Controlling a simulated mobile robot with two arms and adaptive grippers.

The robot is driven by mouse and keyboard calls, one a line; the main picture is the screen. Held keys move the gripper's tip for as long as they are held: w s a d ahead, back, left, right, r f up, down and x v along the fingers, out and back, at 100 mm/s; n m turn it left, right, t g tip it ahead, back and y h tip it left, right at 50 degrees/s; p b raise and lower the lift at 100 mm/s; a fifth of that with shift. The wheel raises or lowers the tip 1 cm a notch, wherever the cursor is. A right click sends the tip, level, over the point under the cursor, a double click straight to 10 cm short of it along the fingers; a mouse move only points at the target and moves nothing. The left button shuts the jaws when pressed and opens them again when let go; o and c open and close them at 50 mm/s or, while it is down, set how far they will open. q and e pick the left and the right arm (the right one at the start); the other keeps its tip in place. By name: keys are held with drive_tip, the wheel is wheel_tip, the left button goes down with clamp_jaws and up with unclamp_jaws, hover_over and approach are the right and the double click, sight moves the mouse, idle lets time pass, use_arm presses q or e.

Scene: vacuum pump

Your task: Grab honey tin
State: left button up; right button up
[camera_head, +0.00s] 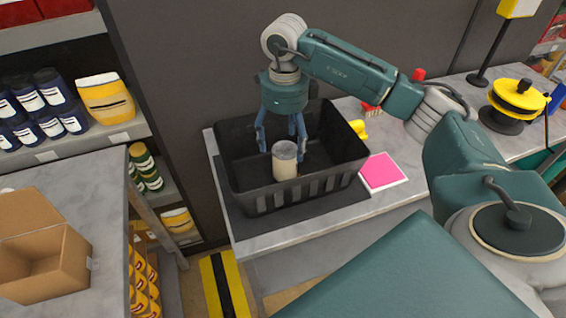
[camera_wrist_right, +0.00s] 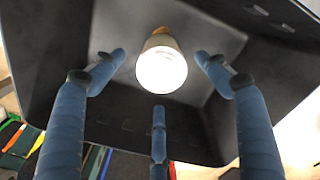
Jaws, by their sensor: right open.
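The honey tin (camera_head: 285,168), a small cream cylinder with a grey top, stands upright in the black crate (camera_head: 290,196). In the right wrist view the tin (camera_wrist_right: 162,66) shows its bright round top, with a tan part behind. My right gripper (camera_head: 281,140) points down into the crate from above, its blue fingers spread open around or just behind the tin's top. In the right wrist view, my right gripper's three fingers (camera_wrist_right: 160,82) are apart, with clear gaps to the tin. My left gripper is not in view.
A pink pad (camera_head: 381,171) lies right of the crate on the grey counter (camera_head: 290,236). A yellow reel (camera_head: 518,96) stands farther right. An open cardboard box (camera_head: 42,262) sits on the left table, beside stocked shelves.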

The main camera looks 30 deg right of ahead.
sight(285, 150)
wheel_tip(285, 150, down, 4)
drive_tip(key=shift+w+r+p, duration=0.1)
drive_tip(key=shift+p, duration=0.35)
drive_tip(key=shift+f, duration=0.2)
wheel_tip(285, 150, down, 4)
drive_tip(key=p, duration=0.2)
drive_tip(key=shift+d+f+p, duration=0.1)
drive_tip(key=shift+p, duration=0.25)
drive_tip(key=shift+f, duration=0.4)
drive_tip(key=shift+c, duration=0.5)
drive_tip(key=c, duration=1.3)
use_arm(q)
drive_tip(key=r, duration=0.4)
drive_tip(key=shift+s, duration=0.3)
use_arm(e)
drive_tip(key=shift+c, duration=1.1)
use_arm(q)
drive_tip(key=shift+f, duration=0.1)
